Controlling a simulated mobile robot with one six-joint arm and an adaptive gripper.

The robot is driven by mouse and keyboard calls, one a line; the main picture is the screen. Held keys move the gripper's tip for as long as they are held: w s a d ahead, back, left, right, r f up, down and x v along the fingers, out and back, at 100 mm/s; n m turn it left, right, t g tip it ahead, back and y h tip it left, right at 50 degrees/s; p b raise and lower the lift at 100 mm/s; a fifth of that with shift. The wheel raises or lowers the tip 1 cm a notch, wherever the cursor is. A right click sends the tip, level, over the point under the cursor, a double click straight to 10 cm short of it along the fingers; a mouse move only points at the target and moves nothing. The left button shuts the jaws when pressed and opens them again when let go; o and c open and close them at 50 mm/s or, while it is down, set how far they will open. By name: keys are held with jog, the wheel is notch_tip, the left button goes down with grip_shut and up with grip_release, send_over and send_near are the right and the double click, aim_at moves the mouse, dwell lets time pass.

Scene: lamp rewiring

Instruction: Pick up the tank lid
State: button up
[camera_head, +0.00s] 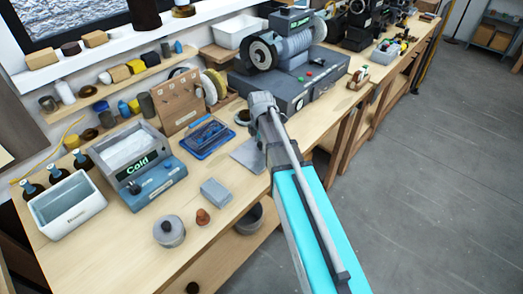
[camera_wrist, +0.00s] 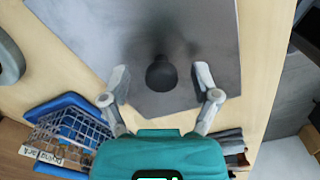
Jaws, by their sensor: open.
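The tank lid (camera_wrist: 212,40) is a flat grey plate with a dark round knob (camera_wrist: 161,76), lying on the wooden bench in the wrist view. In the head view the lid (camera_head: 246,156) lies beside the blue tray, partly hidden by my arm. My gripper (camera_wrist: 162,77) is open, with one finger on each side of the knob in the picture and a gap to it on both sides. I cannot tell how high the fingers are above the lid. The tank marked "Cold" (camera_head: 158,186) stands at the left with its top uncovered.
A blue tray (camera_head: 222,150) with a wire basket (camera_wrist: 70,135) is left of the lid. A large grey machine base (camera_head: 300,88) stands behind it. A small grey box (camera_head: 215,191), a round pot (camera_head: 169,232) and a brown knobbed piece (camera_head: 203,217) stand near the front edge.

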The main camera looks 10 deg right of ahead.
grip_shut()
jog(key=shift+r, duration=0.15)
dwell(0.4)
notch_tip(320, 180, up, 3)
jog(key=p, duration=0.3)
jog(key=shift+f, duration=0.2)
jog(key=s+a+r+p, duration=0.3)
jog(key=s+r+p, duration=0.7)
jog(key=s, duration=0.3)
jog(key=shift+s, duration=0.35)
